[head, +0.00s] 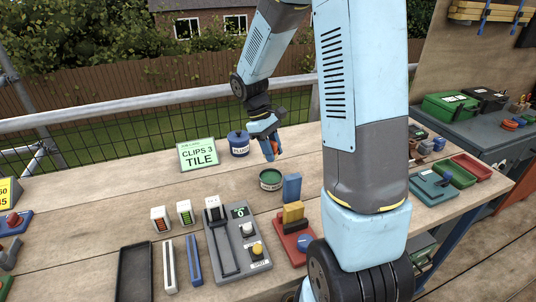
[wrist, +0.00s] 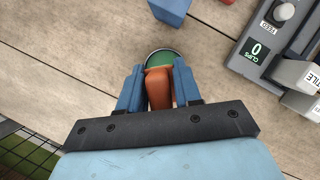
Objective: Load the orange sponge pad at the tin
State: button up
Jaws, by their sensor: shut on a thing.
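My gripper (head: 271,150) hangs above the bench, just behind the tin and higher than it. It is shut on the orange sponge pad (head: 278,149). In the wrist view the orange pad (wrist: 158,90) sits between the two blue fingers and points towards the tin. The tin (head: 270,179) is small, round and open, with green inside, and stands on the bench. In the wrist view the tin (wrist: 162,57) shows just beyond the fingertips, its near side hidden by the pad and fingers. I cannot tell the exact gap between pad and tin.
A blue lidded pot (head: 239,143) and a green sign (head: 198,154) stand behind the tin. A blue block and yellow block on a red base (head: 293,243) stand in front. A grey counter device (head: 238,240) is at front left. Bare planks lie left of the tin.

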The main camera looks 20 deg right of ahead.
aim_at(276, 180)
jog(key=shift+f, duration=3.65)
jog(key=shift+f, duration=0.5)
jog(key=shift+r, duration=0.15)
jog(key=shift+r, duration=3.4)
